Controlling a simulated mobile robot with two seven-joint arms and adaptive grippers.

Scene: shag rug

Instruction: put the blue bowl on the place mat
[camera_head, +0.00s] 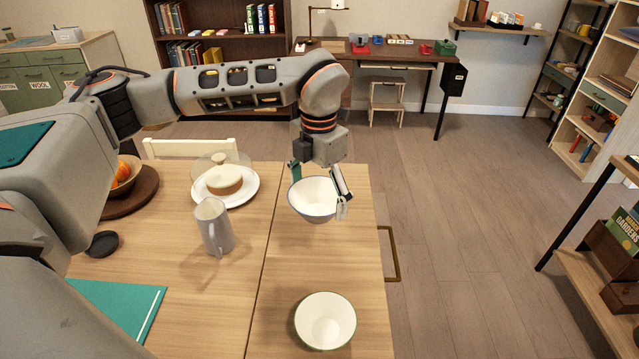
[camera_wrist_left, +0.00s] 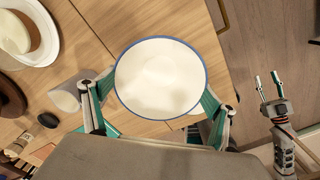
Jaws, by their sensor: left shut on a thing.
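The blue bowl (camera_head: 312,201), white inside with a blue rim, is in my left gripper (camera_head: 318,185) near the right side of the wooden table. The gripper's fingers are on either side of it. In the left wrist view the blue bowl (camera_wrist_left: 160,78) is upright and empty between the fingers. I cannot tell whether it is clear of the table. The teal place mat (camera_head: 125,308) with a pale stripe lies at the lower left, partly hidden by my arm. My right gripper (camera_wrist_left: 267,80) shows only in the left wrist view, with its fingers apart and empty.
A white bowl with a green rim (camera_head: 325,321) stands at the near right. A grey mug (camera_head: 214,228) stands between the held bowl and the mat.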

